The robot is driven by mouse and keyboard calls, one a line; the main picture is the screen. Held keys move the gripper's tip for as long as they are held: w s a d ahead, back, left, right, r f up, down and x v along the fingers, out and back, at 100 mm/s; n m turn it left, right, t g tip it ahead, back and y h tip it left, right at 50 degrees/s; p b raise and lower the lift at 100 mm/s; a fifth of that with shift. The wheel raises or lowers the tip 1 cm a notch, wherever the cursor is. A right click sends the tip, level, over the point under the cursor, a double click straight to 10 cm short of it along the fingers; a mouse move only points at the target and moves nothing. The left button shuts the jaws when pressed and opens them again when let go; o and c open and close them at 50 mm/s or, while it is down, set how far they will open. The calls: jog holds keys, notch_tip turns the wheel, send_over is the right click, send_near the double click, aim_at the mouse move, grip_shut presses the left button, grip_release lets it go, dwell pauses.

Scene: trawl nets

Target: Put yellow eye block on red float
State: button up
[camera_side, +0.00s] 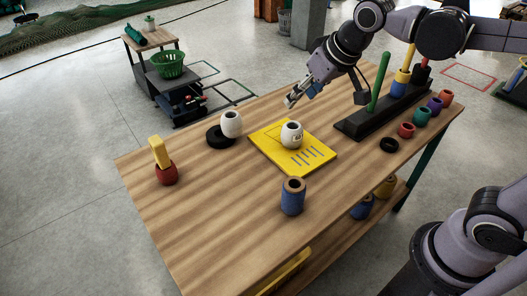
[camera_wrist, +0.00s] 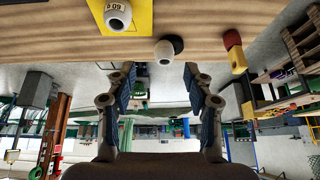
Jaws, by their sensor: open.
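The yellow eye block (camera_side: 158,152) stands slightly tilted on top of the red float (camera_side: 167,174), at the left end of the wooden table. In the wrist view the yellow block (camera_wrist: 237,60) and the red float (camera_wrist: 232,38) show touching, at the upper right. Any hole in the block is too small to make out. My gripper (camera_side: 291,100) is above the table's far edge, well to the right of the block and float. Its fingers (camera_wrist: 159,74) are apart with nothing between them, and they touch neither object.
A white float (camera_side: 231,123) sits by a black ring (camera_side: 219,138). A marked white float (camera_side: 292,134) stands on a yellow board (camera_side: 318,163). A blue spool (camera_side: 292,198) stands nearer. A peg rack (camera_side: 352,126) and several coloured floats occupy the right. The left front tabletop is clear.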

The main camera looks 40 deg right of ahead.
jog(key=s+d+f+t, duration=0.1)
jog(key=s+d+f, duration=0.4)
jog(key=s, duration=0.5)
notch_tip(320, 180, down, 3)
jog(key=shift+s+d+r, duration=0.15)
dwell(0.6)
